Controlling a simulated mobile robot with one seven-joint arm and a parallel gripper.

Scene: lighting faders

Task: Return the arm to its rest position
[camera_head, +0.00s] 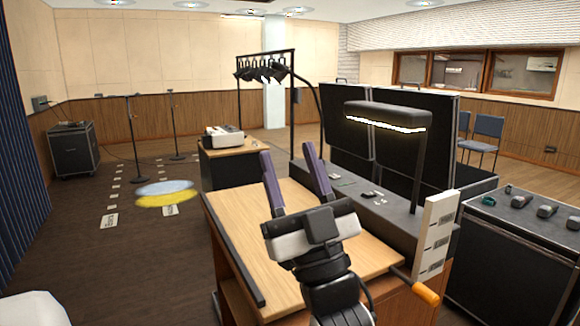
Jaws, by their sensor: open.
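My gripper (291,182) is in the middle of the view, above a light wooden desk top (240,212). Its two purple fingers point up and away in the picture, spread well apart, with nothing between them. My dark arm comes in from the bottom edge behind it and covers part of the desk. Whether the fingers touch the desk is hard to tell, but they seem to be above it. A dark console panel (385,216) with small controls stands along the right side of the desk.
A lamp (388,115) rises over the console. A white slotted panel (436,235) and an orange handle (425,292) are near the right front. A black case (500,250) with small items stands at the right. Open floor (120,250) lies to the left.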

